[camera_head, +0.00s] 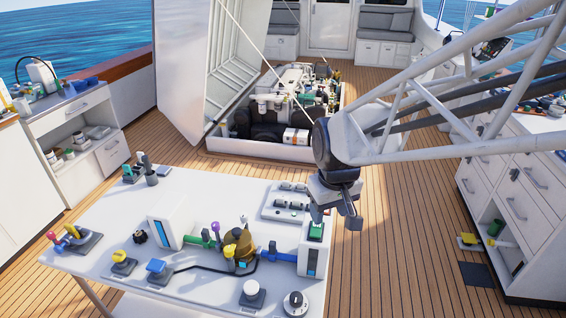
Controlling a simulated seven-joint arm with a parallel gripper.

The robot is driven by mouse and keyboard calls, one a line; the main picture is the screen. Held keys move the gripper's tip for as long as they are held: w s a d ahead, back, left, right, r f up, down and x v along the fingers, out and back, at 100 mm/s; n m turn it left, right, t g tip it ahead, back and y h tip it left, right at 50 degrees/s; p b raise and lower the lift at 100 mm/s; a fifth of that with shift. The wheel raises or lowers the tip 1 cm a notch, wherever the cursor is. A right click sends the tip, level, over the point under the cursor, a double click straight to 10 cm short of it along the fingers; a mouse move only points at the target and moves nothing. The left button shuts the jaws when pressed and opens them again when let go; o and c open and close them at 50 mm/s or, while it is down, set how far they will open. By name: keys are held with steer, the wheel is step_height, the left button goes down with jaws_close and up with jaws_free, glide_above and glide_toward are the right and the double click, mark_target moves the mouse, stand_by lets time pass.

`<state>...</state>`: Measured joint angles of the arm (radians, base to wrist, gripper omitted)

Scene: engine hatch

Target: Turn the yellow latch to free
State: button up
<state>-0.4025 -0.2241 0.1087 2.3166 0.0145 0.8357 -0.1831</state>
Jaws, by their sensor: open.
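A yellow handle (119,256) sits on a dark square base at the front left of the white table (200,190). It looks most like the yellow latch, but other yellow parts stand on the table and I cannot be sure. Its exact turn is too small to tell. My gripper (336,215) is open and points down at the table's right edge, far to the right of the yellow handle. It is close to a white box (311,250) with a green button (315,231) on top. I see nothing between the fingers.
A blue paddle (156,266) and a black cable stand right of the yellow handle. A brass-coloured valve (240,240) with a yellow knob (229,252) stands mid-table. A yellow-topped lever (70,231) is at the left edge. The open engine hatch (272,145) lies behind.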

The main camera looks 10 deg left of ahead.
steer(key=w+a+f+n, duration=0.1)
steer(key=a+f+n, duration=0.15)
steer(key=a, duration=0.45)
steer(key=w+a+f+n, duration=0.1)
steer(key=w+a+f, duration=0.1)
steer(key=a+f, duration=0.35)
steer(key=n+g, duration=0.1)
steer(key=n, duration=0.2)
glide_above(229, 249)
steer(key=shift+m+h, duration=0.25)
steer(key=shift+h, duration=0.05)
step_height(229, 249, down, 5)
steer(key=shift+r, duration=0.1)
steer(key=shift+f, duration=3.95)
steer(key=c, duration=0.9)
